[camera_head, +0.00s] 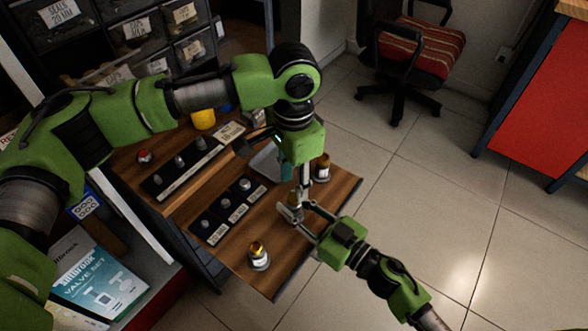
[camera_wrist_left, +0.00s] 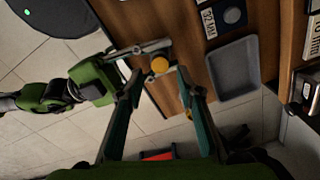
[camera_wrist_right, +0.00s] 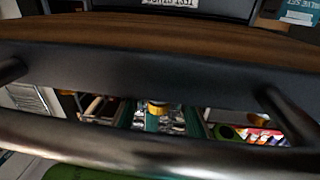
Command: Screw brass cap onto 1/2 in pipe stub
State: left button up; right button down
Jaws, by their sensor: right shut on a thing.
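My right gripper (camera_head: 303,215) comes in from the lower right, low over the front of the wooden worktop (camera_head: 235,262). It is shut on a small greyish thing, mostly hidden by its fingers. My left gripper (camera_head: 303,196) points down just above it. In the left wrist view its two fingers (camera_wrist_left: 158,82) are apart, with a round brass top, likely the cap (camera_wrist_left: 160,65), between their tips and a visible gap at each side. The right gripper's tip lies against or just beside this brass piece. Brass also shows small in the right wrist view (camera_wrist_right: 157,106).
A brass-topped fitting (camera_head: 258,255) stands at the near edge and another (camera_head: 322,168) at the right edge. Black labelled holders (camera_head: 212,228) with several caps lie left of my grippers. A grey tray (camera_wrist_left: 235,72) is close by.

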aim_at(294, 197)
pick_arm(q)
jog(key=shift+f, duration=2.25)
grip_shut()
jog(key=shift+m, duration=0.9)
jog(key=shift+o, duration=1)
grip_release()
notch_tip(294, 197, up, 12)
